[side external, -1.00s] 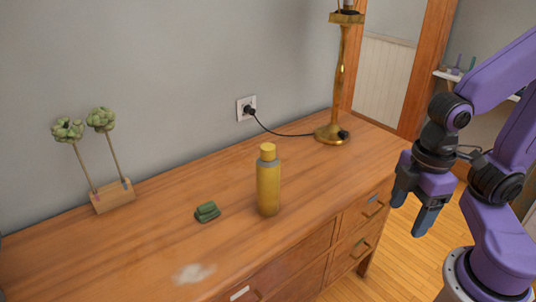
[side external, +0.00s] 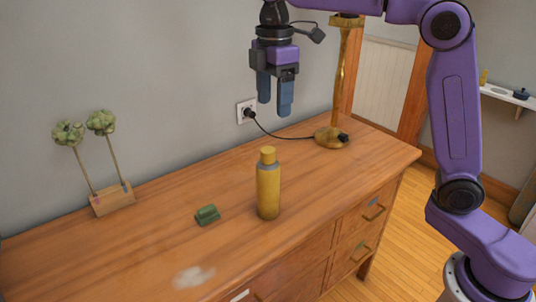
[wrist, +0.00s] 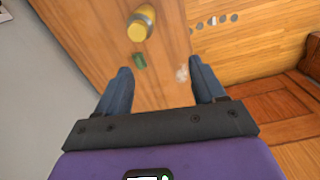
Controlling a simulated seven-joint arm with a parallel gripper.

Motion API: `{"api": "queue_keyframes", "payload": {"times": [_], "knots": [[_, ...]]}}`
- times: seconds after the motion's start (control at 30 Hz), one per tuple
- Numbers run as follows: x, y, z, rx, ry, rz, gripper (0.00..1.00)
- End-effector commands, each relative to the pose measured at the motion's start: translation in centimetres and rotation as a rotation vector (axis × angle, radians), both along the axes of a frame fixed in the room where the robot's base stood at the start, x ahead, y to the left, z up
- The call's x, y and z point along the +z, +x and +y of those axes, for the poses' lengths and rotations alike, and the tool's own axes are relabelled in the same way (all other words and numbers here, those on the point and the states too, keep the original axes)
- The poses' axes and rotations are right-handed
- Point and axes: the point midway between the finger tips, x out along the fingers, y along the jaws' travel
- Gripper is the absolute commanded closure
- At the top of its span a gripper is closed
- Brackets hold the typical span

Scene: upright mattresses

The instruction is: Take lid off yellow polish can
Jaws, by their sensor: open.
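The yellow polish can (side external: 268,192) stands upright on the wooden dresser top, right of the middle. Its yellow lid (side external: 267,154) is on top, above a grey neck band. In the wrist view the can (wrist: 140,24) shows at the top, beyond the fingertips. My gripper (side external: 275,110) points down, open and empty, in the air above and behind the can, in front of the wall. Its two blue fingers are apart, also in the wrist view (wrist: 160,75).
A small green block (side external: 207,215) lies left of the can on the dresser (side external: 130,255). A pale smudge (side external: 193,277) marks the front. A wooden stand with two green flower heads (side external: 112,200) is at left. A brass lamp (side external: 333,137) with a black cord stands at back right.

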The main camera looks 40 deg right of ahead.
Motion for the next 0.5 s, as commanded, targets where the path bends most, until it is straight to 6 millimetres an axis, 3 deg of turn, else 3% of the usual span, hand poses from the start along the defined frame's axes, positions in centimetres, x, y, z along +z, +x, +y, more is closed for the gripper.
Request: {"api": "queue_keyframes", "payload": {"times": [0.03,0.2,0.37,0.5], "knots": [[0.5,1.3,-0.2,0.01,0.0,-0.001,0.31],[1.7,3.8,-1.2,0.052,-0.001,0.001,0.31],[2.1,4.6,-1.7,0.07,-0.002,0.003,0.31],[1.3,4.6,-1.8,0.073,-0.003,0.006,0.31]]}}
